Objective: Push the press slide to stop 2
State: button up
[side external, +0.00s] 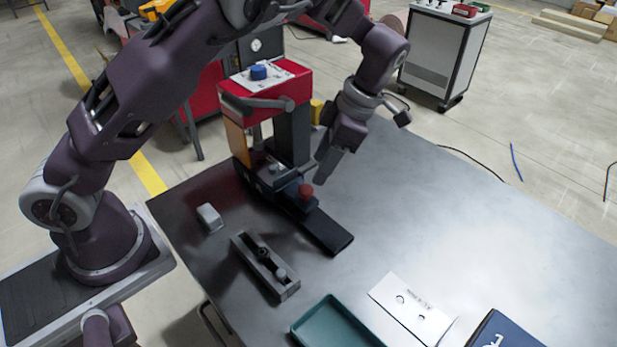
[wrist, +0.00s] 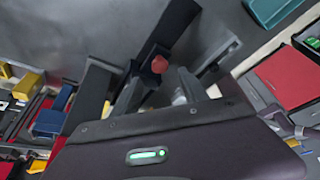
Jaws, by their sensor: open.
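The press (side external: 265,95) is red with a blue knob on top and stands on the metal table. A dark rail (side external: 328,236) runs from its base toward the front right; it also shows in the wrist view (wrist: 172,25). The press slide (side external: 302,203) sits on the rail just in front of the press and carries a red knob (side external: 306,190). My gripper (side external: 323,177) is open, pointing down just right of and behind the red knob. In the wrist view the knob (wrist: 159,65) appears between the open fingers (wrist: 140,72); contact cannot be told. No stop marks are readable.
A grey fixture (side external: 264,266) and a small grey block (side external: 209,217) lie left of the rail. A teal tray (side external: 335,325), a white card (side external: 410,307) and a dark blue box (side external: 503,333) are at the front. The table to the right is clear.

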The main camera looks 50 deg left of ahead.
aim_at(306, 188)
jog(key=x, duration=0.7)
grip_shut()
jog(key=shift+r, duration=0.1)
dwell(1.1)
